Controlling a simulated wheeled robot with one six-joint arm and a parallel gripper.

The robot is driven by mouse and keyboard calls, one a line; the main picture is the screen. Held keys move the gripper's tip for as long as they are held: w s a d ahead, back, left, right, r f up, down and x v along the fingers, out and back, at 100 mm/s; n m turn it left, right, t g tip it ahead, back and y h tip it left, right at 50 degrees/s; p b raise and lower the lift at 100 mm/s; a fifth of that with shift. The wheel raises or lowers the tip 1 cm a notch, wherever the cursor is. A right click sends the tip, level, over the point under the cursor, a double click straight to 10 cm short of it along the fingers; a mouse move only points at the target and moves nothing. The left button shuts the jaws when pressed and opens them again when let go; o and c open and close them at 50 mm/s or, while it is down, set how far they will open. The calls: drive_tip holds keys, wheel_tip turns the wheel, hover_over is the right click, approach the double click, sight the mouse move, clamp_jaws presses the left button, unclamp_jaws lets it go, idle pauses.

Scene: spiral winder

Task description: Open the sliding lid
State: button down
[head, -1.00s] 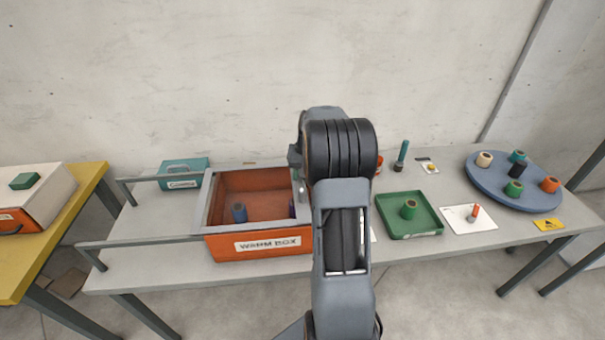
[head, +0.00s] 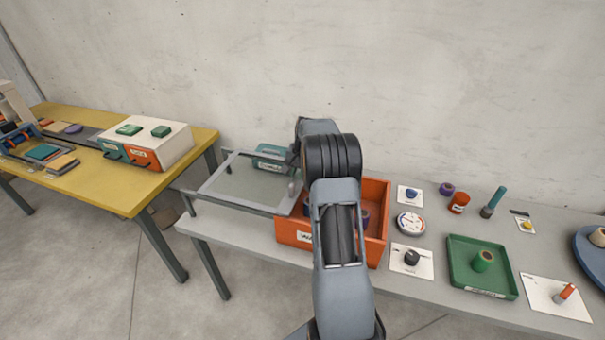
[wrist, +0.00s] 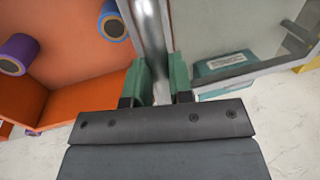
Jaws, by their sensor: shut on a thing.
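The sliding lid (head: 245,182) is a clear pane in a grey frame. In the head view it lies on the rails left of the orange warm box (head: 376,225), whose top stands largely open. In the wrist view my gripper (wrist: 162,78) has its green fingers shut on the upright metal handle (wrist: 150,30) at the lid's edge. The lid's pane (wrist: 215,30) is to the right of the handle and the box's orange inside (wrist: 80,90) to the left. Spools (wrist: 112,25) show inside the box. My arm hides part of the box in the head view.
A teal box (head: 272,152) stands behind the lid. Right of the warm box are a white dial (head: 411,223), a card with a black spool (head: 411,258) and a green tray (head: 480,285). A yellow table (head: 125,200) stands at left, across a gap.

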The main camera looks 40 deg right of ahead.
drive_tip(key=shift+w+a+r, duration=0.1)
drive_tip(key=shift+w+a, duration=0.15)
drive_tip(key=shift+w, duration=0.2)
drive_tip(key=c, duration=1)
unclamp_jaws()
drive_tip(key=r, duration=0.4)
drive_tip(key=s+d+r, duration=0.1)
drive_tip(key=r, duration=0.4)
drive_tip(key=s+r, duration=0.1)
drive_tip(key=r, duration=0.3)
drive_tip(key=shift+d+r+b, duration=0.25)
drive_tip(key=shift+d+b, duration=0.05)
drive_tip(key=shift+b, duration=0.05)
